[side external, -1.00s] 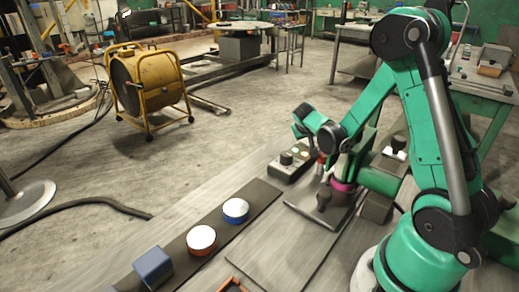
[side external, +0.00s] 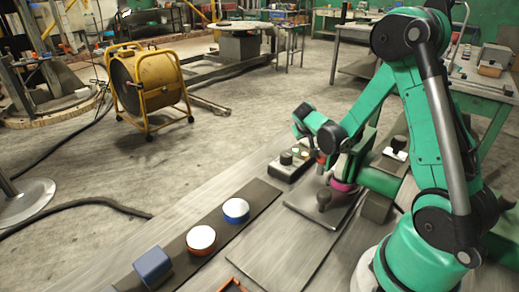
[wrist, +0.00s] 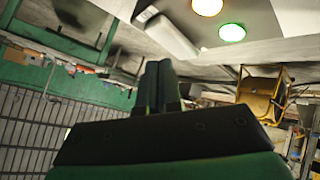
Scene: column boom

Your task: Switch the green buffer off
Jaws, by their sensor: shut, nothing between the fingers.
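The green buffer (side external: 378,181) stands at the right of the bench in the side view, with a pink wheel (side external: 343,186) at its near end. A control box (side external: 283,172) with a dark knob (side external: 286,158) and small pale-green lights sits left of it. In the wrist view, a grey panel (wrist: 255,14) carries a yellow lamp (wrist: 207,6) and a green lamp (wrist: 232,32), both looking bright, with a pale rounded part (wrist: 171,36) beside them. My gripper (wrist: 158,65) is shut and empty, below the panel in that view. Its fingertips are hard to make out from the side; contact cannot be told.
A dark strip (side external: 180,250) on the bench holds a blue box (side external: 153,267), an orange-rimmed disc (side external: 201,240) and a blue-rimmed disc (side external: 236,211). A second box with a black knob (side external: 398,143) stands behind the buffer. A yellow drum fan (side external: 143,85) stands on the floor.

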